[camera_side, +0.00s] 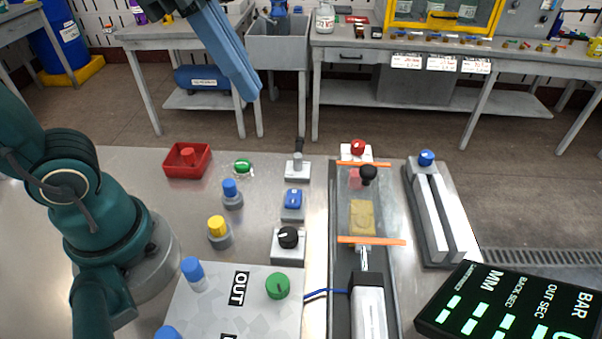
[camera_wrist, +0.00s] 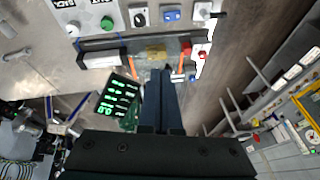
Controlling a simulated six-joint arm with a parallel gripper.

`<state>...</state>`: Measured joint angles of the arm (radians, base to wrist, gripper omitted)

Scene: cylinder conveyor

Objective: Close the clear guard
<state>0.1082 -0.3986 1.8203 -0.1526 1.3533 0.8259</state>
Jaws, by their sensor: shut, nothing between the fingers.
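The clear guard (camera_side: 388,205) is a see-through panel over the dark channel right of centre in the side view, with an orange strip at its far end and another at its near end. A black round knob (camera_side: 368,174) stands near its far end. A yellowish block (camera_side: 362,216) shows through or beside the panel. My gripper (camera_side: 254,93) is shut and empty, high up at the upper left of the guard in the side view, apart from it. In the wrist view my fingers (camera_wrist: 160,76) overlap the guard's area, partly hiding it; the orange strips show either side.
A metal cylinder (camera_side: 368,305) lies at the channel's near end. A red button (camera_side: 358,147) stands at its far end. Pale rails (camera_side: 440,215) with a blue knob lie right. A display (camera_side: 515,305) stands front right. Switches, a red tray (camera_side: 187,160) and pegs fill the left.

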